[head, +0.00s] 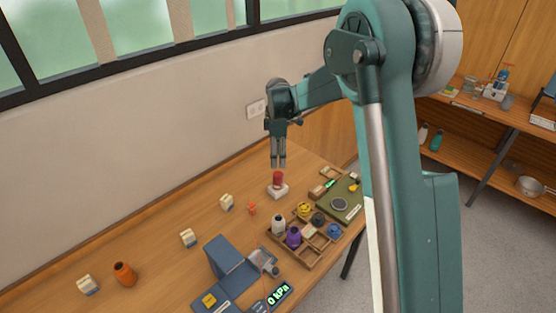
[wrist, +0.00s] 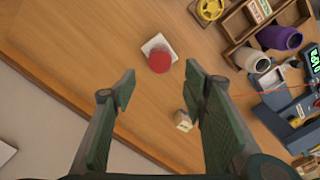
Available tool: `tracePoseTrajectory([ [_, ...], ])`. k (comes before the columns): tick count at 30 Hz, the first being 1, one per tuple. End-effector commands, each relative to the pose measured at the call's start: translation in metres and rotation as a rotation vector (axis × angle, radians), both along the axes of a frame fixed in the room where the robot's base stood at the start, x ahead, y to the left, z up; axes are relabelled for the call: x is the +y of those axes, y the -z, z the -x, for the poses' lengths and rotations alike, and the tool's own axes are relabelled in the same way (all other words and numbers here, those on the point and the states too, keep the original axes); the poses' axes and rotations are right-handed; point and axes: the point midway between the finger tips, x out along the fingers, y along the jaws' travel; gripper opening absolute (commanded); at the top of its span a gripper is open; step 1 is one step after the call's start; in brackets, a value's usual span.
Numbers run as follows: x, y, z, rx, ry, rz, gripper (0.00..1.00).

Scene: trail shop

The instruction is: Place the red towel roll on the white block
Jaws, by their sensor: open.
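The red towel roll (head: 278,178) stands upright on the white block (head: 278,191) near the back of the wooden table. In the wrist view the red towel roll (wrist: 159,61) shows as a round red top, with the white block (wrist: 157,44) partly hidden under it. My gripper (head: 278,165) is above the roll in the head view. In the wrist view my gripper (wrist: 160,85) has its two fingers wide apart, with nothing between them. The fingers look clear of the roll.
A wooden compartment tray (head: 295,262) with several spools and bottles stands right of the block. A blue stand (head: 226,258), a gauge display (head: 280,294) and an orange bottle (head: 124,273) are nearer. Bare table surrounds the white block's left side.

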Motion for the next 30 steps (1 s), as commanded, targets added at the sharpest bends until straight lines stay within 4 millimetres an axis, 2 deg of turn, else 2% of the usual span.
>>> tracePoseTrajectory([
  [22,0.000,-0.001,0.001,-0.001,0.002,0.000,0.44],
  [30,-0.010,-0.020,0.011,-0.018,0.049,-0.005,0.44],
])
